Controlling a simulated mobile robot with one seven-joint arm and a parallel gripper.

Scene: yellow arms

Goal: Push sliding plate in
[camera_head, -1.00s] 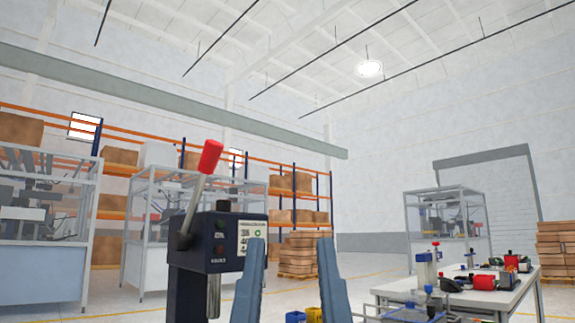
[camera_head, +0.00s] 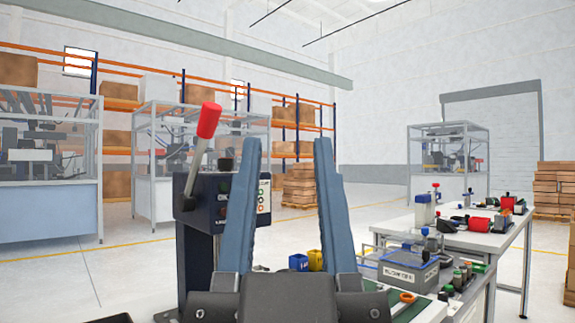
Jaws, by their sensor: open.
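My gripper (camera_head: 284,150) stands upright in the lower middle of the head view, its two blue-grey fingers apart with nothing between them. Just left of it is a dark press-like machine (camera_head: 205,210) with a lever that ends in a red knob (camera_head: 209,119). My left finger covers part of this machine's right side. I cannot make out a sliding plate; the lower part of the machine is hidden behind my gripper or out of view.
A workbench (camera_head: 480,240) with a grey labelled box (camera_head: 409,268), several small tools and parts stands to the right. Blue and yellow bins (camera_head: 299,262) show between my fingers. Caged machines (camera_head: 150,170) and shelving are far behind. Open floor lies at the left.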

